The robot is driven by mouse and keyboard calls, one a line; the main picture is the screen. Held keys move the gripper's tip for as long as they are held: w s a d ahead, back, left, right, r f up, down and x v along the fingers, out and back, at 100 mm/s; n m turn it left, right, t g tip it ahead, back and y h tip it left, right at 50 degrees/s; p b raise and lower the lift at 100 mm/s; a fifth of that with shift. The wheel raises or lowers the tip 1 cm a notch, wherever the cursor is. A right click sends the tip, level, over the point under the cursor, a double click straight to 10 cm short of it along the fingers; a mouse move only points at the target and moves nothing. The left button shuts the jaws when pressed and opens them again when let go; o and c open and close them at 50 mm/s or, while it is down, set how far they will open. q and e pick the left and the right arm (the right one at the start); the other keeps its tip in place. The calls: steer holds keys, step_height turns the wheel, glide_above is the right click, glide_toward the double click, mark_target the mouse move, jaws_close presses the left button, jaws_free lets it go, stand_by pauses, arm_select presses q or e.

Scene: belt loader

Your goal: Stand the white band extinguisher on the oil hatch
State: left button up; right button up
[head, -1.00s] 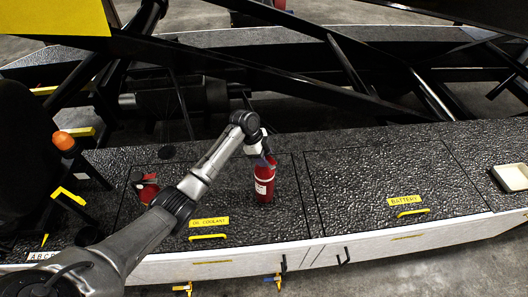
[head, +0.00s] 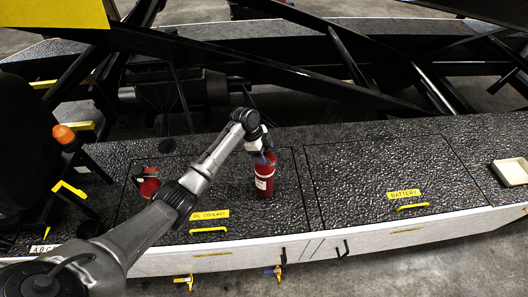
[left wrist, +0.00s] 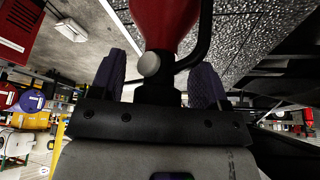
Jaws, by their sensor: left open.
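A red extinguisher (head: 264,182) with a white patch on its side stands upright on the hatch labelled OIL COOLANT (head: 230,188), toward its right side. My left gripper (head: 262,157) is at its top. In the left wrist view the purple fingers (left wrist: 158,80) are apart on either side of the extinguisher's neck, with gaps showing. The red body (left wrist: 165,18) and a round silver gauge show between them. My arm hides part of the hatch. My right gripper is not in view.
Another red object (head: 148,186) is on the left of the hatch, partly behind my arm. The BATTERY hatch (head: 375,165) is clear. A pale tray (head: 512,172) is at the far right. Black frame beams (head: 300,75) cross behind the deck. An orange beacon (head: 63,134) is at left.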

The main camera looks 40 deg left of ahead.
arm_select(q)
steer(key=shift+r, duration=0.15)
steer(key=b+v, duration=0.1)
steer(key=v, duration=1.1)
